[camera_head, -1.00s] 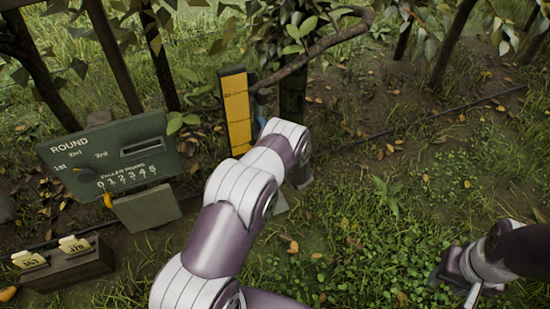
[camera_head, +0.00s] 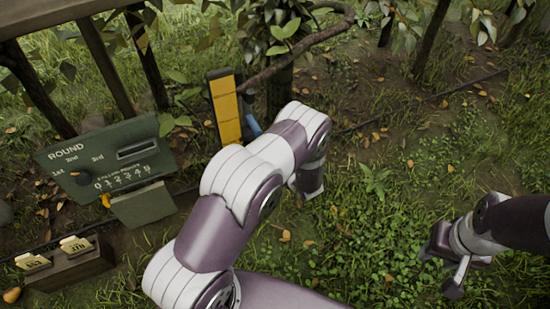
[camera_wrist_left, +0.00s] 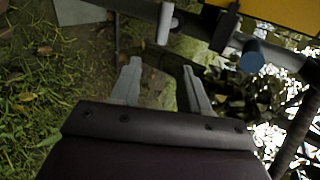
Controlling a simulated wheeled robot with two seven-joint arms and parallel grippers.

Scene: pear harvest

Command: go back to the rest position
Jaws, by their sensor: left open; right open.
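My left arm comes in from the lower left of the head view and bends over the grass in front of the trees. Its jaws are hidden there behind its own links. In the left wrist view my left gripper (camera_wrist_left: 160,85) is open, with two grey fingers apart and only ground and a post between them. My right gripper (camera_head: 446,270) is at the right edge of the head view, low over the grass. It is open and I see nothing held in it.
A green board marked ROUND (camera_head: 105,165) stands at the left. A wooden block with cream tags (camera_head: 75,268) sits below it, beside a small yellow-orange fruit (camera_head: 12,295). A yellow upright panel (camera_head: 225,112) stands by a tree with a curved branch (camera_head: 318,44). Grass at centre right is clear.

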